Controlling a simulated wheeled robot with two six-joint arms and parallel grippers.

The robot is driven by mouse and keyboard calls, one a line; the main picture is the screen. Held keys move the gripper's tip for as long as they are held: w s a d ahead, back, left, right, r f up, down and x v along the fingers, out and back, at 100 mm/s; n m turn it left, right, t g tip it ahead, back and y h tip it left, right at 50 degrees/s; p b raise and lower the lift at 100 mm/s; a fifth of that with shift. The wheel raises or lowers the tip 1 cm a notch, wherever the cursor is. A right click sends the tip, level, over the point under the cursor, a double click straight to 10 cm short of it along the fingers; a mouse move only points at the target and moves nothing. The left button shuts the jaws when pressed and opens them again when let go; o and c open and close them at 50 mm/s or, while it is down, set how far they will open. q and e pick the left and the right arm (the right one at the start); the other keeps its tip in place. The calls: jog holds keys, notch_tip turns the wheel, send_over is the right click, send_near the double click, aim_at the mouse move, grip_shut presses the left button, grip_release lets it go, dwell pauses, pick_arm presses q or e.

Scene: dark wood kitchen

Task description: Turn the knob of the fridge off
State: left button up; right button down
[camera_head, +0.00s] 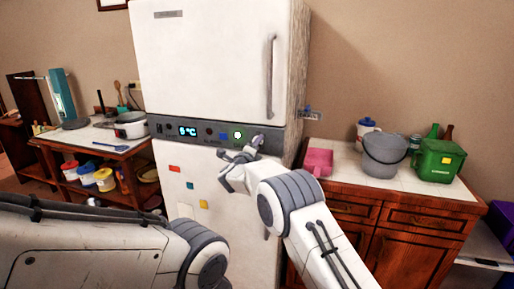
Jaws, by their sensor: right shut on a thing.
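The white fridge (215,62) stands in the middle, with a dark control panel (218,133) across its front. The panel carries a lit "6°C" display (187,131), several small buttons and a lit green ring (238,135). My right gripper (254,145) is at the right part of the panel, shut on the fridge knob. The fingers hide most of the knob, so its turn angle cannot be read. My left arm comes in at the lower left; its gripper is outside the view.
A wooden counter (415,188) on the right bears a pink container (318,161), a grey bucket (384,156) and a green box (436,161). On the left, a table bears a pot (131,126). The fridge handle (270,75) is above the panel.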

jog(key=n+p, duration=0.2)
jog(key=n, duration=0.5)
jog(key=n+p, duration=0.3)
jog(key=n, duration=0.4)
jog(key=a+n+p, duration=0.1)
jog(key=n+p, duration=0.2)
jog(key=n, duration=0.4)
jog(key=shift+r+n, duration=0.35)
jog(key=shift+n, duration=0.05)
jog(key=shift+c, duration=1.8)
grip_release()
jog(key=shift+w, duration=0.1)
jog(key=shift+d, duration=0.1)
